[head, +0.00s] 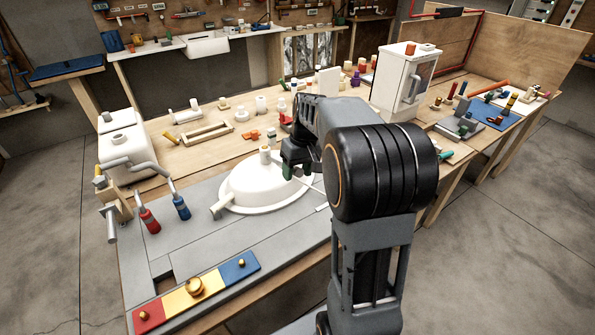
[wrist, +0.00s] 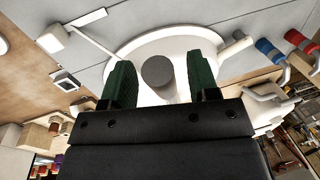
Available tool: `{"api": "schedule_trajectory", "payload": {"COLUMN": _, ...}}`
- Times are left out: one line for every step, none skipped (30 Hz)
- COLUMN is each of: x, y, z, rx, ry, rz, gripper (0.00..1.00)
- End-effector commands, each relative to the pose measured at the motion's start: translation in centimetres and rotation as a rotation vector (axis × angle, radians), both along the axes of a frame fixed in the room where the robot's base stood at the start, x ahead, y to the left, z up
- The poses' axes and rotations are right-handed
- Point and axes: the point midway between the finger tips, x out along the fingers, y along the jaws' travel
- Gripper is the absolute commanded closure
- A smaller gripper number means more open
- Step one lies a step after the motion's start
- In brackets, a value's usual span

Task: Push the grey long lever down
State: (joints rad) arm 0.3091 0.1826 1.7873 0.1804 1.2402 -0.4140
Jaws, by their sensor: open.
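A white round dome-shaped body (head: 250,188) lies on the grey bench panel. A short upright post stands on its top, and its round grey end (wrist: 157,71) shows between my fingers in the wrist view. A thin pale grey rod (wrist: 96,42) runs outward from the dome's edge, and a stubby pale handle (wrist: 236,46) sticks out on the other side. I cannot tell for certain which is the grey long lever. My gripper (head: 287,171) is open above the dome, its green fingers (wrist: 161,75) apart. Contact with the post cannot be told. My arm hides the dome's right side.
Red (head: 149,221) and blue (head: 181,207) pipe handles stand at the left. A red, yellow and blue strip (head: 196,288) lies along the front. A white cabinet (head: 401,85) stands at the right back, with several small parts on the wooden table behind the dome.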

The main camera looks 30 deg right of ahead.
Motion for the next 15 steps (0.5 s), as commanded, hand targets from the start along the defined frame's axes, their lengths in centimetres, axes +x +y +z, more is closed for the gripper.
{"api": "schedule_trajectory", "payload": {"x": -0.01, "y": 0.06, "z": -0.19, "rx": 0.000, "ry": 0.001, "rz": 0.000, "gripper": 0.45}}
{"api": "schedule_trajectory", "payload": {"x": 0.00, "y": 0.07, "z": -0.27, "rx": 0.000, "ry": 0.000, "rz": 0.000, "gripper": 0.45}}
{"api": "schedule_trajectory", "payload": {"x": 0.00, "y": 0.08, "z": -0.34, "rx": 0.000, "ry": 0.000, "rz": 0.000, "gripper": 0.45}}
{"api": "schedule_trajectory", "payload": {"x": 0.00, "y": 0.08, "z": -0.37, "rx": 0.000, "ry": 0.000, "rz": 0.000, "gripper": 0.45}}
{"api": "schedule_trajectory", "payload": {"x": 0.01, "y": 0.08, "z": -0.39, "rx": 0.000, "ry": -0.001, "rz": 0.000, "gripper": 0.45}}
{"api": "schedule_trajectory", "payload": {"x": 0.01, "y": 0.08, "z": -0.40, "rx": 0.000, "ry": -0.001, "rz": 0.000, "gripper": 0.45}}
{"api": "schedule_trajectory", "payload": {"x": 0.01, "y": 0.09, "z": -0.41, "rx": 0.000, "ry": -0.001, "rz": 0.000, "gripper": 0.45}}
{"api": "schedule_trajectory", "payload": {"x": 0.01, "y": 0.08, "z": -0.40, "rx": 0.000, "ry": -0.001, "rz": 0.000, "gripper": 0.45}}
{"api": "schedule_trajectory", "payload": {"x": 0.01, "y": 0.08, "z": -0.40, "rx": 0.000, "ry": -0.001, "rz": 0.000, "gripper": 0.45}}
{"api": "schedule_trajectory", "payload": {"x": 0.01, "y": 0.08, "z": -0.39, "rx": 0.000, "ry": -0.001, "rz": 0.000, "gripper": 0.45}}
{"api": "schedule_trajectory", "payload": {"x": 0.01, "y": 0.08, "z": -0.39, "rx": 0.000, "ry": -0.001, "rz": 0.000, "gripper": 0.45}}
{"api": "schedule_trajectory", "payload": {"x": 0.00, "y": 0.08, "z": -0.39, "rx": 0.000, "ry": -0.001, "rz": 0.000, "gripper": 0.48}}
{"api": "schedule_trajectory", "payload": {"x": 0.00, "y": 0.08, "z": -0.39, "rx": 0.000, "ry": -0.001, "rz": 0.000, "gripper": 0.51}}
{"api": "schedule_trajectory", "payload": {"x": 0.00, "y": 0.08, "z": -0.38, "rx": 0.000, "ry": -0.001, "rz": 0.000, "gripper": 0.54}}
{"api": "schedule_trajectory", "payload": {"x": 0.00, "y": 0.08, "z": -0.38, "rx": 0.000, "ry": -0.001, "rz": 0.000, "gripper": 0.58}}
